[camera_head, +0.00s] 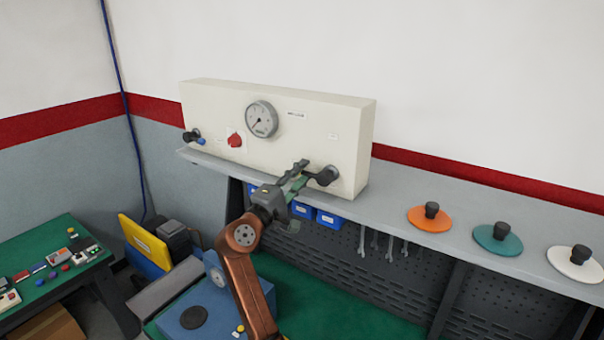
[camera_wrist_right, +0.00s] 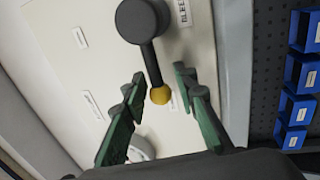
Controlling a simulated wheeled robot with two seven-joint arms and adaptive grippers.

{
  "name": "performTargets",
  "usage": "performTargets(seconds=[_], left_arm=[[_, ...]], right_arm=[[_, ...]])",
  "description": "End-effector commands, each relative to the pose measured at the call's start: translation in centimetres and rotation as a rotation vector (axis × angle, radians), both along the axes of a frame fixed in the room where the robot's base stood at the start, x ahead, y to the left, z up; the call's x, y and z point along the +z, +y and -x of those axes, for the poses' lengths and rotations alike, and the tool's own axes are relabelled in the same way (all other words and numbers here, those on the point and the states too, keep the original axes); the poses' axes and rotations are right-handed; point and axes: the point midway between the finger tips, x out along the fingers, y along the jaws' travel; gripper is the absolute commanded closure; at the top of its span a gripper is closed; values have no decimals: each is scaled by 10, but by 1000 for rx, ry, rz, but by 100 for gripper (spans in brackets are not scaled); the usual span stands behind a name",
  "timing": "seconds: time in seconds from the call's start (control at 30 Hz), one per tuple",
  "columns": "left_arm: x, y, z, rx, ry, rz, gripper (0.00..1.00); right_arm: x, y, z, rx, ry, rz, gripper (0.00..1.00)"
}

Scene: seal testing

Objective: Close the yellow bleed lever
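The yellow bleed lever has a dark round hub (camera_head: 328,176) low on the right of the cream panel's front. In the right wrist view, a dark stem runs from the hub to a yellow ball tip (camera_wrist_right: 160,95), near a partly cut-off label reading "BLEE". My right gripper (camera_head: 296,175) is in front of the panel, just left of the hub. In its wrist view, the green-sided fingers (camera_wrist_right: 160,82) are open, one on each side of the yellow ball, with gaps showing on both sides. The gripper hides the yellow tip in the head view. My left gripper is not in view.
The cream panel (camera_head: 300,108) stands on a grey shelf (camera_head: 385,195). It carries a gauge (camera_head: 262,118), a red knob (camera_head: 235,140) and a blue-tipped lever (camera_head: 198,139) at left. Orange (camera_head: 420,220), teal (camera_head: 490,240) and white (camera_head: 570,262) discs lie right. Blue bins (camera_head: 330,219) hang below.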

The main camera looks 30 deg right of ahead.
Motion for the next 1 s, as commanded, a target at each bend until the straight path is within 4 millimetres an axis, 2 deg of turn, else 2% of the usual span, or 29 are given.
performTargets(seconds=[0.4,0.6,1.0], left_arm=[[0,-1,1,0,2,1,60],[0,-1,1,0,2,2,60],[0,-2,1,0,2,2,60]], right_arm=[[-16,68,36,4,3,-1,73],[-22,93,49,3,3,0,73],[-24,101,54,2,3,0,73]])
